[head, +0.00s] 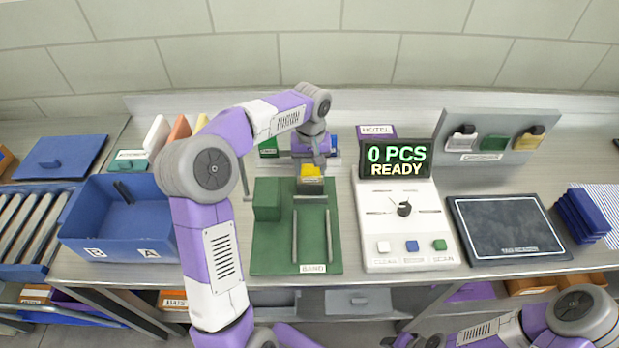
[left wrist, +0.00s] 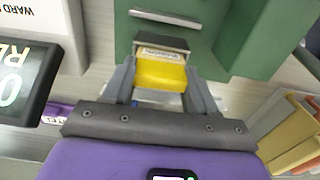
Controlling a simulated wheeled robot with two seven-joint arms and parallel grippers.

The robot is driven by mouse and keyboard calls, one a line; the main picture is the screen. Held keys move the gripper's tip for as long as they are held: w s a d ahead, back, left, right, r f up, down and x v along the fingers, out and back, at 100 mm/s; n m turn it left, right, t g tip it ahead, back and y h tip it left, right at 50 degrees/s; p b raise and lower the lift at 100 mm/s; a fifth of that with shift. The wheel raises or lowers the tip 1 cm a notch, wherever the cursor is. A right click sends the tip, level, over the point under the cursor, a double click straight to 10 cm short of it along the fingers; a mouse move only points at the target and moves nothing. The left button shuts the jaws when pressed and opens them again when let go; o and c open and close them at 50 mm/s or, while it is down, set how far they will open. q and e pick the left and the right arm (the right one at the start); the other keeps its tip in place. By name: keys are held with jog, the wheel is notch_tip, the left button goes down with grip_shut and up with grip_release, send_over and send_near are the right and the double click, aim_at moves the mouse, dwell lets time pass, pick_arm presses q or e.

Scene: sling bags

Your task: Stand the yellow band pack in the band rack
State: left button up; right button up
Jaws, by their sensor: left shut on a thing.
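My left gripper (head: 311,168) is shut on the yellow band pack (head: 311,171), held over the far part of the green board labelled BAND (head: 275,240). In the left wrist view the pack (left wrist: 160,73) sits between the two fingers, with a dark, white-labelled end pointing away from the palm. The board (left wrist: 190,38) lies past that end; I cannot tell whether they touch. Behind my wrist, a small rack with a green pack (head: 268,148) and a blue part at its right is mostly hidden.
The board carries a raised green block (head: 267,200) and thin metal bars (head: 328,235). A white scale console (head: 405,225) with a lit display stands close on the right. A blue bin (head: 118,225) is on the left. A dark pad (head: 508,228) lies farther right.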

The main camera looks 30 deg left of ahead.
pick_arm(q)
jog(key=shift+r, duration=0.15)
jog(key=shift+r+p, duration=3.45)
jog(key=shift+r, duration=0.25)
jog(key=shift+r, duration=0.1)
notch_tip(320, 180, up, 4)
jog(key=p, duration=0.3)
jog(key=shift+p, duration=0.35)
